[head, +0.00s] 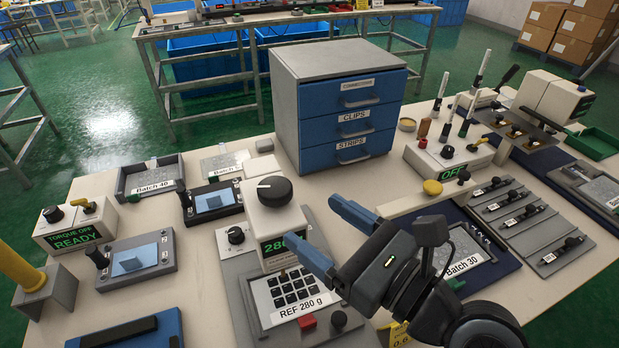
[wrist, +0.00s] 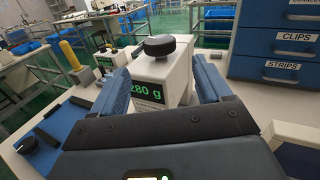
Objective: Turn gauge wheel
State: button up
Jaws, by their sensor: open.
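The gauge wheel (head: 274,191) is a round dark knob with a pale line on its top. It sits on top of a white gauge body (head: 283,222) whose green display reads 280, shown as 280 g in the wrist view. The wheel also shows in the wrist view (wrist: 160,47), beyond and between my fingers. My gripper (head: 325,237) is open, with blue fingers spread. It is to the right and front of the gauge in the head view, apart from the wheel. Nothing is between the fingertips that I can see as held.
A keypad plate labelled REF 280 g (head: 290,290) lies below the gauge. A blue drawer cabinet (head: 352,110) stands behind. A box reading TORQUE OFF READY (head: 76,232) is at left. A Batch 30 tray (head: 468,246) lies right of my arm.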

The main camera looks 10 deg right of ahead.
aim_at(287, 197)
jog(key=shift+r+p+x, duration=0.2)
jog(key=shift+p+x, duration=0.05)
jog(key=shift+x, duration=1.8)
jog(key=shift+r+p+x, duration=0.2)
jog(key=shift+p+x, duration=0.05)
jog(key=shift+x, duration=1.8)
jog(key=c, duration=1)
